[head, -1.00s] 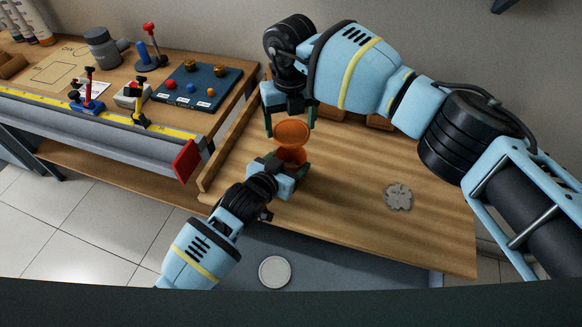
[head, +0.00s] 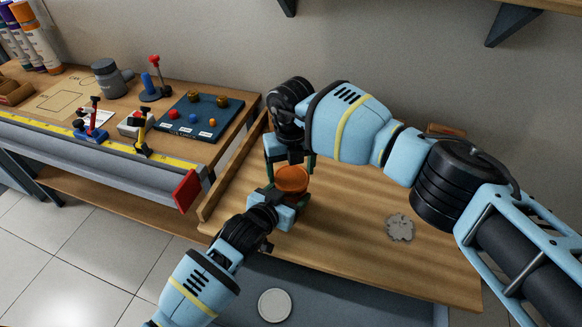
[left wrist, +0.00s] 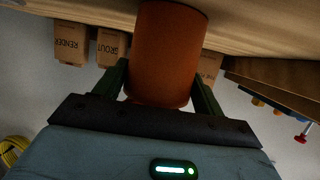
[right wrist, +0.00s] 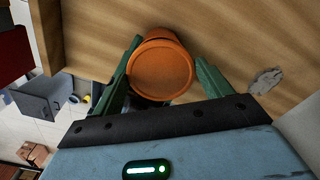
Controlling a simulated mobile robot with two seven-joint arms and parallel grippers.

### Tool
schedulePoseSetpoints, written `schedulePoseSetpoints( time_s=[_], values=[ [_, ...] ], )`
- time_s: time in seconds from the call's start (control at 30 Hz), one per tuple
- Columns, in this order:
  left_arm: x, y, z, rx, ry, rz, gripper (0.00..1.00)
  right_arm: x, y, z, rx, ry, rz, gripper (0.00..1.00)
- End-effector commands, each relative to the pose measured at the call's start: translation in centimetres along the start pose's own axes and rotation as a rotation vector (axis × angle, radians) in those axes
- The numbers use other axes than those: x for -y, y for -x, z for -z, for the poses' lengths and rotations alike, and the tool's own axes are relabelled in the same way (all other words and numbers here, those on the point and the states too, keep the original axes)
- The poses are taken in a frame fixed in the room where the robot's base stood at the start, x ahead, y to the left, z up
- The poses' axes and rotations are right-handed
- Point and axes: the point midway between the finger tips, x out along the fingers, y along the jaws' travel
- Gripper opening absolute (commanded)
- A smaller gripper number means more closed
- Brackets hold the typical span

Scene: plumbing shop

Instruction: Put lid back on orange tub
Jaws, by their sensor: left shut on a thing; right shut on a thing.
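The orange tub (left wrist: 166,62) stands on the wooden bench, and my left gripper (left wrist: 160,88) is shut around its side. The orange lid (right wrist: 160,70) is in my right gripper (right wrist: 162,82), whose fingers hold it from both sides. In the head view the lid (head: 291,178) sits level at the tub's top, with my right gripper above it and my left gripper (head: 287,206) in front. The lid covers the tub's opening from above. I cannot tell whether it is fully seated.
A grey splat-like patch (head: 399,227) lies on the bench (head: 350,215) to the right; the wood around it is clear. A low wooden edge runs along the bench's left side. Boxes marked RENDER (left wrist: 71,43) and GROUT (left wrist: 111,46) stand behind the tub.

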Motion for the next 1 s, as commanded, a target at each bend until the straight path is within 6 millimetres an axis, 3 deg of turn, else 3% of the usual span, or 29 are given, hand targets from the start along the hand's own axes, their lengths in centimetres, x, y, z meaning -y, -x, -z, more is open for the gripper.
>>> schedulePoseSetpoints(
  time_s=[0.43,1.0],
  values=[
    [0.0,0.0,0.0,0.001,0.0,0.0,0.29,-0.1,-1.7,0.0,0.0,0.001,-0.001,0.57],
    [0.0,0.0,-0.1,0.001,0.0,0.0,0.29,0.0,-1.8,0.0,-0.001,0.0,0.0,0.57]
  ],
)
